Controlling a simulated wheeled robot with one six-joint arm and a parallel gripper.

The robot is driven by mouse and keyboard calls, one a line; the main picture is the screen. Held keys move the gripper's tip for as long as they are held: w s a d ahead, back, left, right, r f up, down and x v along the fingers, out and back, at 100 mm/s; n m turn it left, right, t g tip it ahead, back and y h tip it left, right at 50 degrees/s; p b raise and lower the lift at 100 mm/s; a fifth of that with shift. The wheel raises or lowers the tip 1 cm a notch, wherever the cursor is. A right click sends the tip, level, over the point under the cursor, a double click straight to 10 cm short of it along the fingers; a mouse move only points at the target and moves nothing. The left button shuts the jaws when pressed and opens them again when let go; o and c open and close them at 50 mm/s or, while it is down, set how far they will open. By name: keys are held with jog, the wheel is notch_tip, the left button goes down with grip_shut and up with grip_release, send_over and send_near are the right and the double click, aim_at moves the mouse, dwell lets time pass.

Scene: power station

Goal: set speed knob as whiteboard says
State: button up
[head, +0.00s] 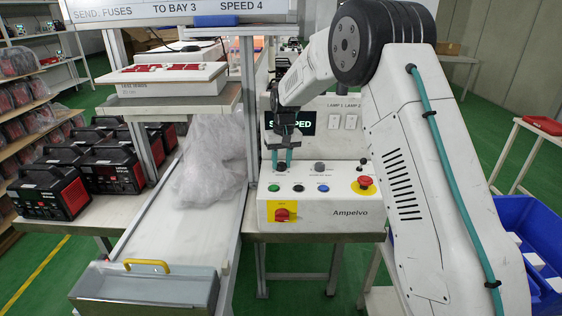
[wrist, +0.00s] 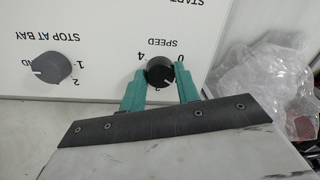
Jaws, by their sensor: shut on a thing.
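The whiteboard (head: 180,10) at the top of the head view reads "SEND. FUSES TO BAY 3 SPEED 4". The black speed knob (wrist: 159,72) sits on the white panel, upside down in the wrist view, with marks 0, 2 and 4 around it. My gripper (wrist: 161,80) is shut on the knob, one teal finger on each side. I cannot tell clearly which mark its pointer faces. In the head view my gripper (head: 282,158) is at the left of the control box (head: 340,212) and partly hides the display (head: 307,122), which seems to read "STOPPED".
The stop-at-bay knob (wrist: 52,67) is beside the speed knob. Crumpled clear plastic (head: 210,160) lies on the conveyor (head: 165,238) to the left.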

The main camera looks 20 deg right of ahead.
jog(key=m, duration=0.6)
jog(key=shift+m, duration=0.3)
jog(key=m, duration=0.6)
jog(key=shift+a+t, duration=0.1)
jog(key=shift+t, duration=0.2)
jog(key=m, duration=0.6)
jog(key=shift+a+m+h, duration=0.1)
jog(key=shift+m+h, duration=0.2)
jog(key=m, duration=0.5)
jog(key=shift+r, duration=0.1)
jog(key=shift+m, duration=0.4)
jog(key=shift+w, duration=0.1)
